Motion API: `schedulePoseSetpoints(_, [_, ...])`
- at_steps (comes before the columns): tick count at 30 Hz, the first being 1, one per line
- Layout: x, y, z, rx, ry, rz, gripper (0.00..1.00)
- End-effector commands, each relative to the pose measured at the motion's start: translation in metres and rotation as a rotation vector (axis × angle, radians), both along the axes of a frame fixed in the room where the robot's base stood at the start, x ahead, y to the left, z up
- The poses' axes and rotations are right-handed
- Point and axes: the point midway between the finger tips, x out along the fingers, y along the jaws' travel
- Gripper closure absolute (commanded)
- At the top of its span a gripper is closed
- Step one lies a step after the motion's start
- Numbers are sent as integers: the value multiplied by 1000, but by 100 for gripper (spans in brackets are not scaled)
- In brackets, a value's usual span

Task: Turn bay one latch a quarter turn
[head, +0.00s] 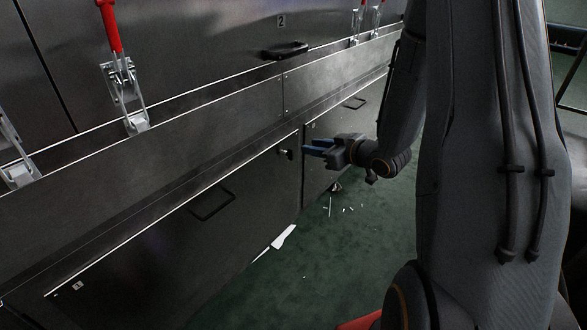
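The bay one latch (284,153) is a small dark knob near the upper right corner of the lower door marked 1 (150,245). The door looks shut, with a recessed handle (212,204) in its face. A small gap shows between the fingertips and the latch in the picture. The exact turn of the latch is too small to tell.
Another lower door (340,125) is to the right, behind my gripper. Red-handled toggle clamps (124,95) and an upper panel marked 2 with a black handle (285,50) are above.

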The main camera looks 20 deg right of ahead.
Motion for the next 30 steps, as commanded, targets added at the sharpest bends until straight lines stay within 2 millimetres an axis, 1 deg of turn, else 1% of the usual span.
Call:
schedulePoseSetpoints(1, [4,-2,-22,34,-35,23,74])
schedulePoseSetpoints(3, [4,-1,-34,83,-92,60,74])
schedulePoseSetpoints(6, [2,0,-46,149,-162,108,74])
schedulePoseSetpoints(9, [-2,-1,-53,204,-216,141,74])
schedulePoseSetpoints(14, [-7,-1,-56,251,-260,171,74])
schedulePoseSetpoints(17, [-4,2,-56,258,-267,177,74])
schedulePoseSetpoints(20, [5,9,-55,255,-269,178,74])
schedulePoseSetpoints(24, [24,22,-56,255,-268,179,74])
schedulePoseSetpoints(30, [46,37,-55,255,-268,177,74])
